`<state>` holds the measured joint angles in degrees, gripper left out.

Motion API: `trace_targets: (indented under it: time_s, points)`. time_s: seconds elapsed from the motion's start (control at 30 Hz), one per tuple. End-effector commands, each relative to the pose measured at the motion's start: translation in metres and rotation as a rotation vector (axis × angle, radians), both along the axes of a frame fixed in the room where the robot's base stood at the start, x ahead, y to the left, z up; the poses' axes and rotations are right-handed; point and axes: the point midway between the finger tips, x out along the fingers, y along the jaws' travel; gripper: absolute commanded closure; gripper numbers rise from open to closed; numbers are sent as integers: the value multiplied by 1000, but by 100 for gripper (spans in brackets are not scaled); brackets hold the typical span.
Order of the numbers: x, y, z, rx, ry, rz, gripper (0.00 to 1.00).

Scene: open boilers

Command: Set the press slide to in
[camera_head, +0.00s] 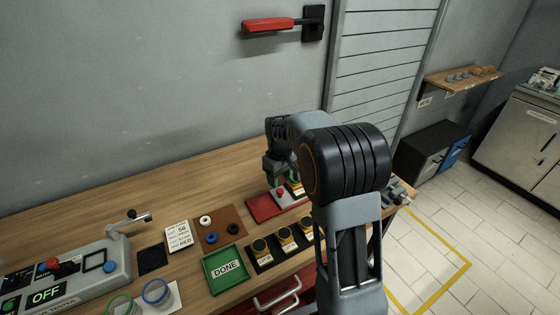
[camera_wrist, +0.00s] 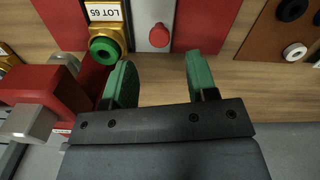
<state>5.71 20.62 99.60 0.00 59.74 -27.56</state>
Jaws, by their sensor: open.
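The press shows in the wrist view as a red base plate (camera_wrist: 205,25) with a grey slide track (camera_wrist: 150,12) and a round red knob (camera_wrist: 159,36) on it. My gripper (camera_wrist: 159,62) is open and empty, its two green fingers apart just below the knob, one to each side. I cannot tell whether they touch anything. Left of the track sits a gold-coloured piece (camera_wrist: 103,36) with a green ring and a "LOT 65" label. In the head view the red base (camera_head: 264,207) and knob (camera_head: 280,191) show left of my arm, which hides part of the press.
A red block with a grey metal end (camera_wrist: 30,115) stands close left of my fingers. In the head view, a brown board with rings (camera_head: 229,222), a green DONE tray (camera_head: 226,268), gold-topped pieces (camera_head: 284,238) and a tester (camera_head: 70,277) crowd the bench front. Bench behind is bare.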

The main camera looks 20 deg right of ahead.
Motion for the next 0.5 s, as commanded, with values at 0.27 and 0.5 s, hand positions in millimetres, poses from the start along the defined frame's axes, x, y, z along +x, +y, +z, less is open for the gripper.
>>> trace_targets:
  time_s: [0.27, 0.5]
  points:
    - [1, 0, 54, 0, -4, 0, 47]
    - [0, 0, 80, 0, 0, 0, 47]
